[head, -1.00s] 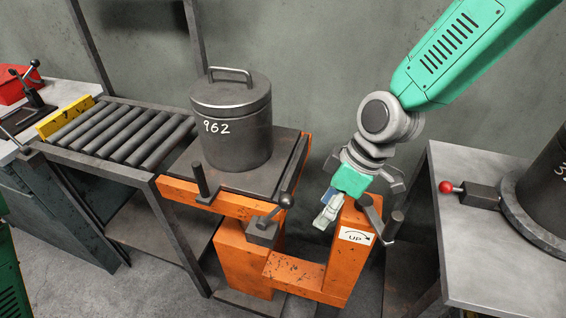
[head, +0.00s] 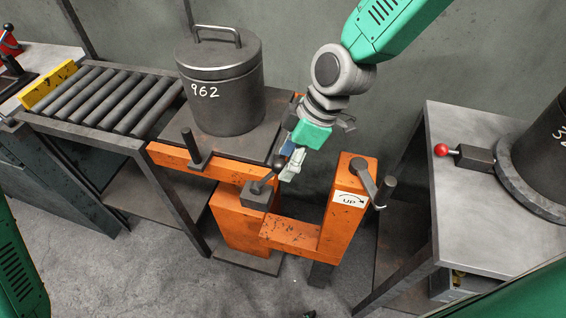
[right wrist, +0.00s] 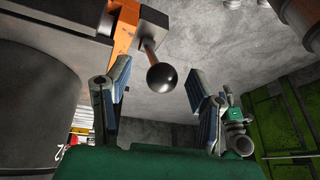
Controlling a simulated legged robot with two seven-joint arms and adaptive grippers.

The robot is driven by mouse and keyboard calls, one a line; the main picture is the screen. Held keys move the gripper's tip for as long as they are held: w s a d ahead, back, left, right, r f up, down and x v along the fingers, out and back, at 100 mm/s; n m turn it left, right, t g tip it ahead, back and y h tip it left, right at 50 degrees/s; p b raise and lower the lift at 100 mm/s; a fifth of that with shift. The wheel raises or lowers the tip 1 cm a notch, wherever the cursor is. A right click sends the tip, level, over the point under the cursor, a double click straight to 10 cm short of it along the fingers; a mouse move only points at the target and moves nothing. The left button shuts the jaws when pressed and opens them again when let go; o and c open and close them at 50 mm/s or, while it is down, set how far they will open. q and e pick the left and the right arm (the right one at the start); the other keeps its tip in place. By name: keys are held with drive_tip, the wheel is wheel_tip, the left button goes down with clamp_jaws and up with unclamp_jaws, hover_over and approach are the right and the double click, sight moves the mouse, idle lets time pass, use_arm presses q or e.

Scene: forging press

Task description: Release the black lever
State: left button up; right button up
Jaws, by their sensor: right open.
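The black lever (head: 268,178), a short rod with a black ball knob, leans up and right from a dark block on the orange lift stand (head: 237,230). My right gripper (head: 291,170) is open beside the knob in the head view. In the right wrist view the knob (right wrist: 162,76) shows between the two spread fingers of the right gripper (right wrist: 160,95), with visible gaps on both sides. The fingers do not appear closed on it. My left gripper is out of view.
A lidded grey pot (head: 222,90) marked 962 stands on the stand's platform. A roller conveyor (head: 105,100) lies to its left. An orange post with a crank (head: 345,205) and a table (head: 460,210) with a red-knobbed lever (head: 441,150) stand right.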

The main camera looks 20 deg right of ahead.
sight(267, 177)
drive_tip(key=shift+a+f, duration=0.15)
drive_tip(key=shift+f, duration=0.35)
drive_tip(key=shift+a+f, duration=0.2)
drive_tip(key=shift+a, duration=0.75)
drive_tip(key=shift+c, duration=0.8)
drive_tip(key=shift+d, duration=0.2)
clamp_jaws()
drive_tip(key=shift+d+f, duration=0.1)
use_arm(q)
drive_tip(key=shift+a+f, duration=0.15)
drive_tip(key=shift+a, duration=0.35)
